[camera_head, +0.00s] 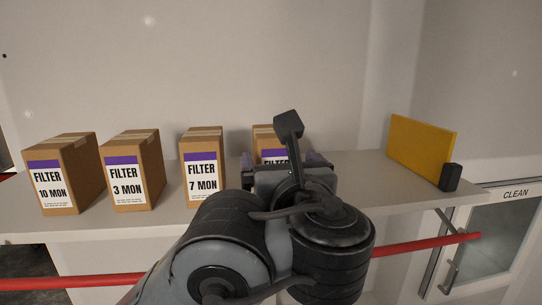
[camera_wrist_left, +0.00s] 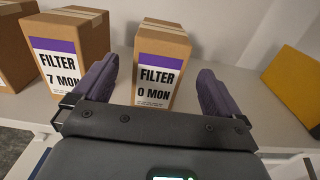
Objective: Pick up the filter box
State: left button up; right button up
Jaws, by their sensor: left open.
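Several brown filter boxes with white and purple labels stand in a row on the shelf. From the left in the head view they are the 10 MON box (camera_head: 59,174), the 3 MON box (camera_head: 131,170) and the 7 MON box (camera_head: 202,168). A last box (camera_head: 264,137) is mostly hidden behind my left arm. In the left wrist view its label reads 0 MON (camera_wrist_left: 162,62), and the 7 MON box (camera_wrist_left: 64,48) stands to its left. My left gripper (camera_wrist_left: 157,92) is open, its purple fingers on either side of the 0 MON box, with nothing gripped. My right gripper is not in view.
The pale shelf (camera_head: 375,180) is clear to the right of the boxes, up to a yellow panel (camera_head: 420,147) with a black block (camera_head: 450,177) beside it. A red rail (camera_head: 425,243) runs below the shelf front. A wall stands behind.

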aim_at(276, 154)
pick_arm(q)
jog(key=shift+w+a, duration=0.15)
jog(key=shift+w, duration=0.9)
jog(key=shift+w+a+r+p, duration=0.15)
jog(key=shift+w+p, duration=0.35)
jog(key=shift+w, duration=0.05)
jog(key=w, duration=0.1)
jog(key=w+p, duration=0.1)
jog(key=w, duration=0.1)
jog(key=shift+w+a, duration=0.1)
jog(key=shift+a, duration=0.15)
jog(key=shift+w, duration=0.5)
jog(key=shift+c, duration=0.5)
jog(key=c, duration=1.1)
